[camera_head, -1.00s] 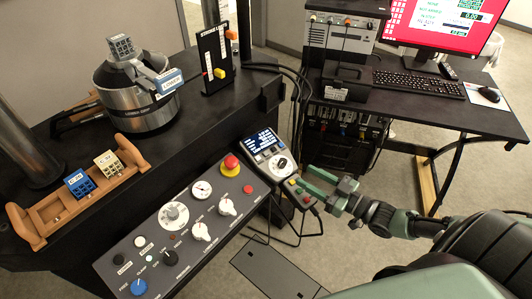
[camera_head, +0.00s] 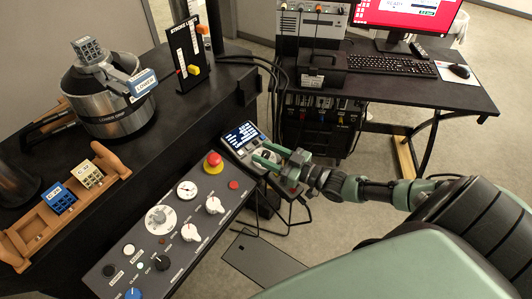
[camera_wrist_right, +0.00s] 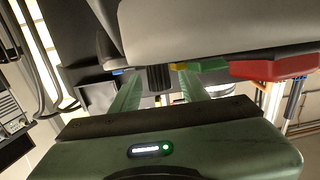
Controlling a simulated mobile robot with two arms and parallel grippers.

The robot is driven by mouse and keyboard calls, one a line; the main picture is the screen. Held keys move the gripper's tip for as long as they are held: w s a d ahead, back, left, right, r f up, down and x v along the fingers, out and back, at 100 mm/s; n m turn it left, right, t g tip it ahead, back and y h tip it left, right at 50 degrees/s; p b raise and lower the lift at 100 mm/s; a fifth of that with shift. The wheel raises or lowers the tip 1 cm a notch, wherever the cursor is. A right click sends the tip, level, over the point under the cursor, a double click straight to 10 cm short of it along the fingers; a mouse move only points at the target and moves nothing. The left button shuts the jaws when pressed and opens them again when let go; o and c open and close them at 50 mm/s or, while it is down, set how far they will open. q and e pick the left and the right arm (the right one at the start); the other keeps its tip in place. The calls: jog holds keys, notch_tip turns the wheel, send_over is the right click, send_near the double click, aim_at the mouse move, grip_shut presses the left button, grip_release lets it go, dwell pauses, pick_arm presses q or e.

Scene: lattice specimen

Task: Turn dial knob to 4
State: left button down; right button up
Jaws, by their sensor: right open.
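A small console with a lit blue screen (camera_head: 241,135) sits at the far right end of the control panel. A round white dial showed below that screen earlier; now my right gripper (camera_head: 263,156) largely covers it. My right gripper is open, its two green fingers reaching left over the console. In the right wrist view, a dark ribbed knob (camera_wrist_right: 159,77) shows between the open fingers (camera_wrist_right: 158,92); I cannot tell whether they touch it. Another dial with a white scale plate (camera_head: 160,218) is on the sloped panel. Numbers on the dials are too small to read. My left gripper is out of view.
The sloped control panel (camera_head: 198,240) carries a red mushroom button (camera_head: 213,162), white knobs (camera_head: 214,205) and a gauge (camera_head: 187,189). In the right wrist view, a red part (camera_wrist_right: 275,67) lies close right of the fingers. A computer desk (camera_head: 440,93) stands behind.

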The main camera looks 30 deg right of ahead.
grip_shut()
jog(key=shift+r+m+h+p, duration=0.1)
jog(key=shift+m+h+p, duration=0.3)
jog(key=shift+p, duration=0.3)
jog(key=m+t+h+p, duration=0.1)
jog(key=m+h+p, duration=0.5)
jog(key=h+p, duration=0.2)
jog(key=shift+a+m, duration=0.1)
jog(key=shift+m, duration=0.3)
jog(key=m+g+h+p, duration=0.1)
jog(key=m+h+p, duration=0.1)
jog(key=m+h, duration=0.1)
jog(key=shift+m+h, duration=0.4)
jog(key=shift+h, duration=0.4)
jog(key=shift+m+g+h+p, duration=0.75)
jog(key=shift+m+g+h, duration=0.25)
jog(key=shift+m+h, duration=0.3)
grip_release()
